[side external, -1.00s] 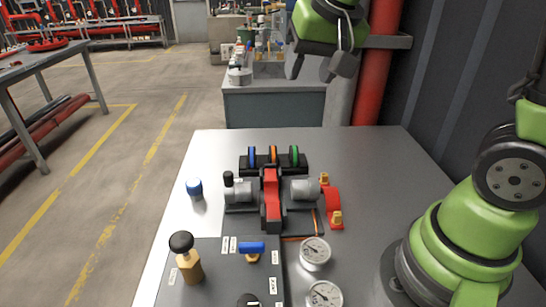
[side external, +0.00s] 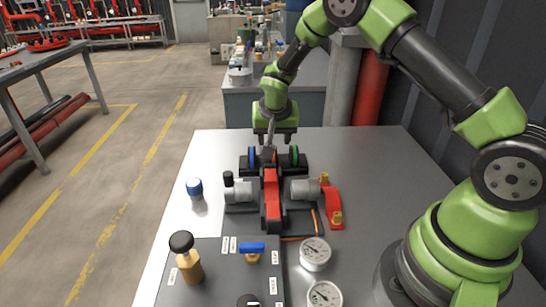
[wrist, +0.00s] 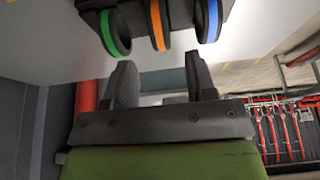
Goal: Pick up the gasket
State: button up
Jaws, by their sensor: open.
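Three upright rings, which look like gaskets, stand side by side in a black rack (side external: 285,171) at the back of the table. They are a blue ring (side external: 251,158), an orange ring and a green ring (side external: 294,156). The wrist view shows the green ring (wrist: 112,32), the orange ring (wrist: 157,25) and the blue ring (wrist: 210,20) near its top edge. Which one is the gasket meant I cannot tell. My gripper (side external: 273,140) is open and empty at the rack's far side, near the orange ring, which it partly hides. Both fingers (wrist: 160,82) show apart, with no ring between them.
In front of the rack stands a grey and red pump assembly (side external: 270,198). A blue-capped item (side external: 195,188) stands left of it. The table's right side is mostly clear.

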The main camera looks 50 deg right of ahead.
jog(key=x, duration=0.5)
jog(key=shift+w, duration=0.15)
grip_shut()
